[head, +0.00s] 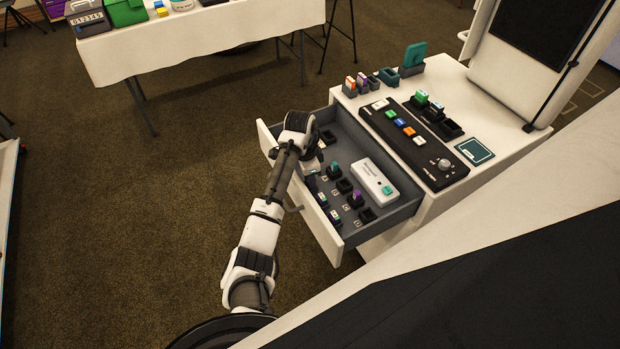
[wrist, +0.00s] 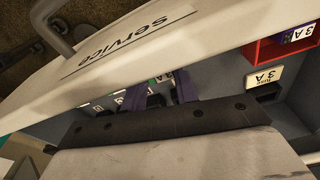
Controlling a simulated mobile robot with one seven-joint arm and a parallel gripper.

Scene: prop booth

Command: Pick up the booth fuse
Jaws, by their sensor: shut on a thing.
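My gripper (wrist: 158,94) reaches down into the open drawer (head: 398,213), near its front panel. In the head view my wrist hides the fingertips. Small coloured fuse-like pieces stand in the drawer: a teal-topped one (head: 334,168), a purple one (head: 355,199) and some near the front.
The drawer front (wrist: 120,45), marked "service", is close to my gripper. A white box with a teal button (head: 373,182) lies in the drawer. Above is a counter with a black button panel (head: 412,141) and small holders. A white-clothed table (head: 200,40) stands at the back.

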